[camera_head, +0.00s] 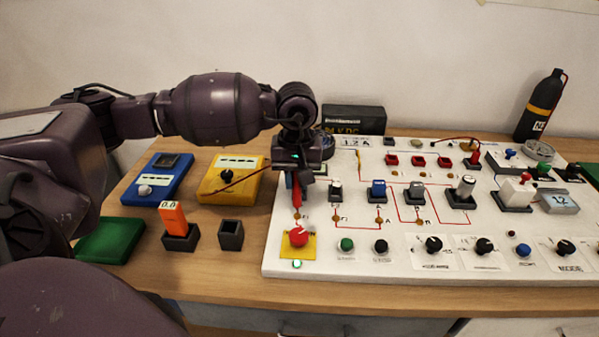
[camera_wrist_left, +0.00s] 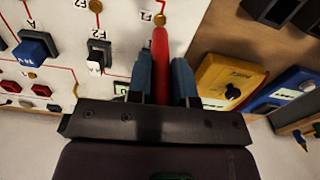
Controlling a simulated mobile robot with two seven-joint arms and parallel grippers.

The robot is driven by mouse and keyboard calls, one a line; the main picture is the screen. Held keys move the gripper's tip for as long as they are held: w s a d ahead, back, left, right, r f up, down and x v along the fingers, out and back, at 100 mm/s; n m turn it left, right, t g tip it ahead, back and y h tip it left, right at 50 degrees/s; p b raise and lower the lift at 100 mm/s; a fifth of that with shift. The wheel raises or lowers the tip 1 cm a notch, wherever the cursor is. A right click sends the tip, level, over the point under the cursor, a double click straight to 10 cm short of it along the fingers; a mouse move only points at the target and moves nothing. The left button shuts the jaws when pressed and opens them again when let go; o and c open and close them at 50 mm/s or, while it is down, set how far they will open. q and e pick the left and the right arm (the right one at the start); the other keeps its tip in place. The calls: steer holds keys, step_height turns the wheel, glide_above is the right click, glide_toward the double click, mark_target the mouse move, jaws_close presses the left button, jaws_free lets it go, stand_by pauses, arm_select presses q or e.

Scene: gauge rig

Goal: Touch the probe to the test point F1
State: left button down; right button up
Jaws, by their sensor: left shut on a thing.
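My left gripper (camera_head: 296,174) is shut on the red probe (camera_head: 297,197), which points down over the left edge of the white board (camera_head: 400,285). The wrist view also shows the probe (camera_wrist_left: 160,60) between the blue-grey fingers of the gripper (camera_wrist_left: 160,75). Its tip is close to a gold test point (camera_wrist_left: 160,20); I cannot tell whether they touch. Another gold test point (camera_wrist_left: 95,6) lies to the left in that view. My right gripper is not in view.
A yellow meter (camera_head: 218,184) with a red lead and a blue meter (camera_head: 150,190) stand left of the board. Two dark holders (camera_head: 231,238) stand in front of them. A red button on a yellow base (camera_head: 298,250) sits just below the probe. Several switches and knobs crowd the board.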

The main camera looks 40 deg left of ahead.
arm_select(q)
steer(key=shift+f, duration=0.55)
steer(key=shift+r, duration=0.1)
stand_by(0.8)
